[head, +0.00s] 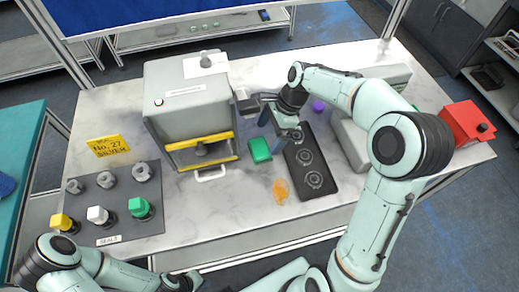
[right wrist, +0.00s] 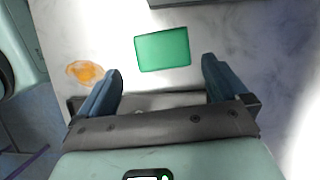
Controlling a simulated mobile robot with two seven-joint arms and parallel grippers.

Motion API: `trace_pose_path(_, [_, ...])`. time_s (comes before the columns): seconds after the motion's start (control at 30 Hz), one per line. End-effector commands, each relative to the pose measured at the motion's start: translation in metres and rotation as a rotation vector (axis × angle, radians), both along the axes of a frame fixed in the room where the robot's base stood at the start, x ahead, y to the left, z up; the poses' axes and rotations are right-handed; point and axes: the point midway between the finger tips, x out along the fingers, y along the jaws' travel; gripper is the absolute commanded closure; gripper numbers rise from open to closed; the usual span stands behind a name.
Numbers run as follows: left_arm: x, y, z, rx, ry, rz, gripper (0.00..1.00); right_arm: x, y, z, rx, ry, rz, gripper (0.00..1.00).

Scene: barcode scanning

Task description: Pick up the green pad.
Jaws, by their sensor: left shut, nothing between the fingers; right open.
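The green pad (head: 259,150) lies flat on the marble-look table, between the grey press and the black tray. In the right wrist view the green pad (right wrist: 163,49) is just beyond the fingertips, centred between them. My right gripper (head: 271,128) is open and empty above the table, close to the pad. Its two blue fingers also show in the right wrist view (right wrist: 161,70), apart from the pad. My left gripper (head: 190,279) is low in the head view at the table's front edge, shut and empty, partly cut off by the frame.
The grey press (head: 180,105) with yellow bars stands left of the pad. A black tray (head: 325,182) with round parts lies to the right. An orange stain (head: 281,190) marks the table in front. A seals board (head: 115,225) is at left, a red box (head: 462,122) at right.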

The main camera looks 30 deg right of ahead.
Motion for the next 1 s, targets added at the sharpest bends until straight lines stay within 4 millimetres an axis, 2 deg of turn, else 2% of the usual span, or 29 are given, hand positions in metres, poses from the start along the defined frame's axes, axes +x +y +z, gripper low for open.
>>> trace_pose_path(0.17, [-0.001,0.000,-0.001,0.000,0.000,0.000,1.00,0.001,0.005,-0.011,0.000,0.001,0.000,0.00])
trace_pose_path(0.5, [-0.005,0.000,-0.007,0.001,0.005,-0.001,1.00,0.004,0.022,-0.053,0.001,0.002,-0.001,0.00])
trace_pose_path(0.77, [-0.005,0.000,-0.007,0.000,0.004,0.000,1.00,0.004,0.023,-0.056,0.000,-0.001,-0.002,0.00])
trace_pose_path(0.8, [-0.005,0.000,-0.007,0.000,0.004,0.000,1.00,0.004,0.023,-0.056,0.001,-0.002,-0.002,0.03])
trace_pose_path(0.87, [-0.005,0.000,-0.007,0.001,0.005,-0.001,1.00,0.004,0.023,-0.056,0.000,-0.002,-0.001,0.23])
trace_pose_path(0.9, [-0.005,0.000,-0.007,0.001,0.005,-0.001,1.00,0.004,0.023,-0.056,0.000,-0.002,-0.001,0.36])
trace_pose_path(0.93, [-0.005,0.000,-0.007,0.001,0.005,-0.001,1.00,0.004,0.023,-0.056,0.000,-0.002,-0.001,0.41])
trace_pose_path(1.0, [-0.005,0.000,-0.007,0.001,0.005,-0.001,1.00,0.005,0.023,-0.056,0.001,-0.002,-0.001,0.41])
